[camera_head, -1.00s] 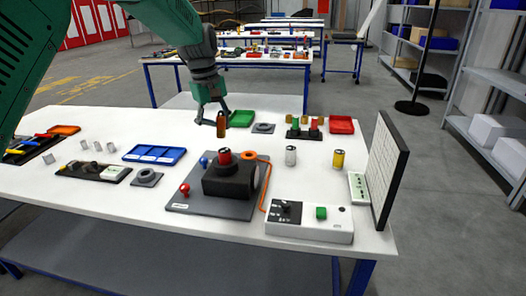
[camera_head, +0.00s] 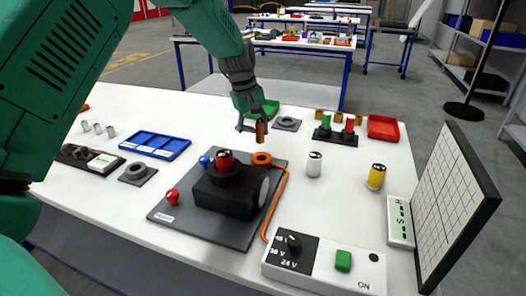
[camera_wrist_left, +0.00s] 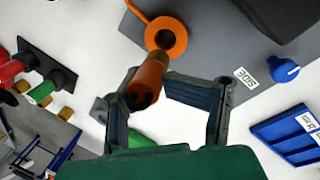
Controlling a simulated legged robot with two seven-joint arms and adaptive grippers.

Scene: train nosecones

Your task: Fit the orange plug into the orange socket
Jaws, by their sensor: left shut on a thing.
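The orange plug (camera_head: 261,131) is held upright in my left gripper (camera_head: 258,124), above the white table. The gripper is shut on it, and the plug also shows between the fingers in the left wrist view (camera_wrist_left: 148,82). The orange socket (camera_head: 262,159) is a ring with a dark hole on the grey base plate, just below the plug in the head view. In the left wrist view the socket (camera_wrist_left: 166,36) shows just past the plug's far end, its hole uncovered. The plug looks apart from it. My right gripper is not in view.
A black block with a red top (camera_head: 225,185) stands on the grey plate (camera_head: 185,222) beside the socket. An orange cable (camera_head: 277,205) runs to a control box (camera_head: 325,268). Silver (camera_head: 314,164) and yellow (camera_head: 376,176) cylinders stand right. A blue tray (camera_head: 155,145) lies left.

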